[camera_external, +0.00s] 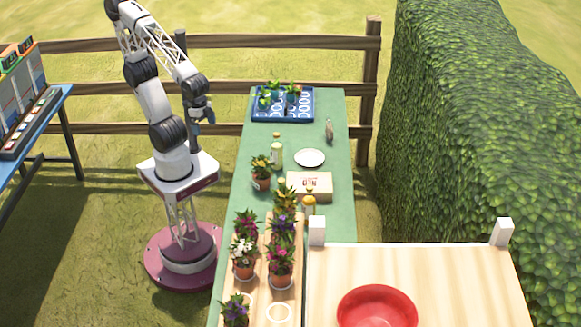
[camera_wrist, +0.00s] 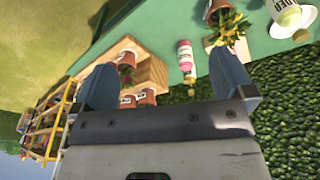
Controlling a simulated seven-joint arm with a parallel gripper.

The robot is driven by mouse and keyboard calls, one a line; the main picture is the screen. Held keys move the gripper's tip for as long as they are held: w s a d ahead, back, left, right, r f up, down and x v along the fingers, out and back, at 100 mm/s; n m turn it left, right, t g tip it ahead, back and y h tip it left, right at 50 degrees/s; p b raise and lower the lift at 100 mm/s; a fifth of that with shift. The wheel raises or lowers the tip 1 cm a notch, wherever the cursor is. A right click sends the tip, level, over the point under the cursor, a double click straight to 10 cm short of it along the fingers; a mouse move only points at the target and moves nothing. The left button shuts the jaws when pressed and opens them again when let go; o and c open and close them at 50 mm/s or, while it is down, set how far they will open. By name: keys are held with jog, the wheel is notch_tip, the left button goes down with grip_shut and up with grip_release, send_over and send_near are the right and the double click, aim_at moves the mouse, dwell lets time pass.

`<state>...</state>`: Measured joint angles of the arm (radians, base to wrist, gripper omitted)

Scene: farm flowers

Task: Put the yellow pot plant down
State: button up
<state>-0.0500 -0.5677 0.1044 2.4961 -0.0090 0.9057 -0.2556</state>
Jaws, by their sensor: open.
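A yellow-flowered plant in a terracotta pot (camera_external: 261,181) stands upright on the green table, beside a pale bottle. In the wrist view a yellow pot plant (camera_wrist: 230,28) shows at the top, beyond the right finger; it appears to be the same one. My gripper (camera_external: 203,116) is raised left of the table, apart from the plant. In the wrist view my gripper (camera_wrist: 163,68) has its two blue-grey fingers wide apart, with nothing held between them.
A blue tray (camera_external: 264,119) with small plants is at the table's far end. A white plate (camera_external: 309,158), a box (camera_external: 318,182) and bottles (camera_external: 276,156) stand mid-table. A wooden rack (camera_external: 257,292) of potted flowers is nearer.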

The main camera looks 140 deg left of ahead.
jog(key=s+d+m, duration=0.1)
jog(key=m, duration=0.1)
jog(key=s+d+r+m, duration=0.1)
jog(key=s, duration=0.1)
jog(key=shift+s+r+m, duration=0.1)
jog(key=shift+r+m, duration=0.1)
jog(key=shift+m, duration=0.2)
